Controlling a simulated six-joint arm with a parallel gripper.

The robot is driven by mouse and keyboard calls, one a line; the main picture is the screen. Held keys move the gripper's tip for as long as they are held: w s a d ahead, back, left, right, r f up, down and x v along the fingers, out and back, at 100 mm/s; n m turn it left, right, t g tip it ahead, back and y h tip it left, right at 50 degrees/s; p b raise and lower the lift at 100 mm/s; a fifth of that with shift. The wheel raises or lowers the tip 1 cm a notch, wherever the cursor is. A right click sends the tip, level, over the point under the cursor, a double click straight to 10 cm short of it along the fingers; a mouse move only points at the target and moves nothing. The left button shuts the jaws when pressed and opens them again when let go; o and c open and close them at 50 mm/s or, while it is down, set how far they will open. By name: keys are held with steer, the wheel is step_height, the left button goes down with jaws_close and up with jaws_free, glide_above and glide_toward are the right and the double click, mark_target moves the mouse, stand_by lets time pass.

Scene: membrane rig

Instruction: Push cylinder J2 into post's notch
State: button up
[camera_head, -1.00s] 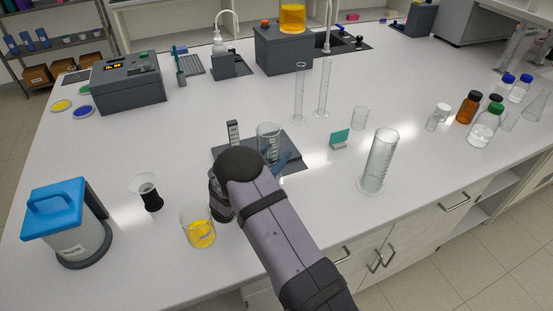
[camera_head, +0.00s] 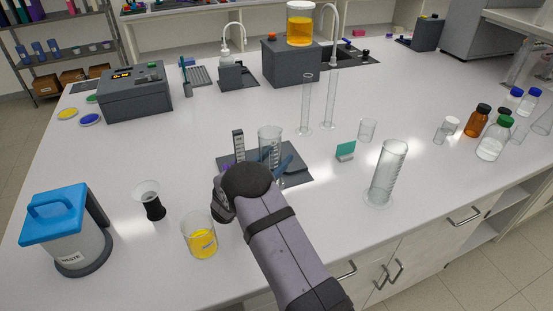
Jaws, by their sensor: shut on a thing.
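A clear glass cylinder with markings, apparently J2 (camera_head: 269,138), stands upright over the dark plate (camera_head: 298,178). A dark upright post (camera_head: 238,143) with pale marks stands just to its left, with a small gap between them in this view. The post's notch cannot be made out. My gripper (camera_head: 274,160) comes from the front, with blue fingers at the lower part of the cylinder, and is shut on it. My dark wrist hides the front of the plate and most of the fingers. The cylinder's base is hidden too.
A beaker of yellow liquid (camera_head: 201,241) and a funnel on a black stand (camera_head: 150,200) are left of my arm. Two tall thin cylinders (camera_head: 306,105) (camera_head: 330,100) stand behind.

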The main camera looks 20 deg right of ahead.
mark_target(272, 131)
steer(key=shift+w+b, duration=0.2)
steer(key=shift+b, duration=0.1)
steer(key=shift+w+b, duration=0.3)
steer(key=shift+w, duration=0.1)
steer(key=o, duration=1.4)
steer(key=shift+c, duration=0.2)
steer(key=shift+r, duration=0.15)
step_height(272, 131, up, 10)
steer(key=b, duration=0.2)
steer(key=shift+b, duration=0.3)
